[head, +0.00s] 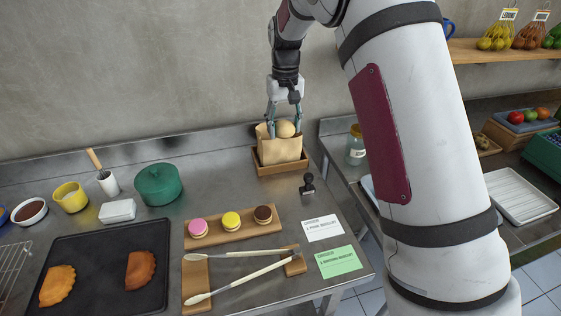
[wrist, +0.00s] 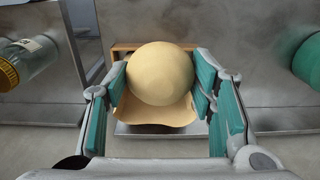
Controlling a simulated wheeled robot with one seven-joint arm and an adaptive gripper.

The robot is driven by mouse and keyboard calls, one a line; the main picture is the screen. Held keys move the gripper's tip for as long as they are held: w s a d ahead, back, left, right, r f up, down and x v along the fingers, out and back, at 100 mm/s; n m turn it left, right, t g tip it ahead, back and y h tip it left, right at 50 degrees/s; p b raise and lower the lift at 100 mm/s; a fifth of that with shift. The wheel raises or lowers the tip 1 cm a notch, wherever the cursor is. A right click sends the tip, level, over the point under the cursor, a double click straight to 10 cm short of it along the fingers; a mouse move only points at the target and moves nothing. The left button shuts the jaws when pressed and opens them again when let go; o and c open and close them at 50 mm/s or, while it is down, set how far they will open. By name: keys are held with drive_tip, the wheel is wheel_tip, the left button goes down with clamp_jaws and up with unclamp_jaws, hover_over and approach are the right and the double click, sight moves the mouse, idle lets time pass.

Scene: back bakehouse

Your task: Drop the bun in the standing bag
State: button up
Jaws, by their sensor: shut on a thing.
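The pale round bun (head: 285,129) is at the mouth of the standing paper bag (head: 280,151). The tan bag stands upright in a shallow wooden tray (head: 281,168) at the back of the steel counter. My gripper (head: 285,118) points down over the bag and is shut on the bun. In the wrist view the bun (wrist: 160,74) sits between the teal finger pads of my gripper (wrist: 160,80). The bag's rim (wrist: 158,115) shows below the bun there. I cannot tell how deep the bun is in the mouth; the bag's inside is hidden.
A stamp (head: 307,184) stands just right of the wooden tray. A green pot (head: 159,184) is to the left. A board with macarons (head: 231,227) and tongs (head: 240,275) lie in front. A jar (head: 355,145) stands right, beyond a gap between counters.

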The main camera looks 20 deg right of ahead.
wheel_tip(320, 180, up, 3)
drive_tip(key=b, duration=0.4)
hover_over(279, 149)
drive_tip(key=w+d, duration=0.1)
drive_tip(key=w, duration=0.3)
drive_tip(key=f+p, duration=0.2)
drive_tip(key=f, duration=1.4)
drive_tip(key=shift+w, duration=0.2)
drive_tip(key=shift+f+p, duration=0.3)
drive_tip(key=shift+f, duration=0.15)
drive_tip(key=shift+d+f+b, duration=0.1)
drive_tip(key=shift+f+b, duration=0.2)
drive_tip(key=shift+f, duration=0.35)
drive_tip(key=o, duration=1.1)
drive_tip(key=shift+r, duration=0.15)
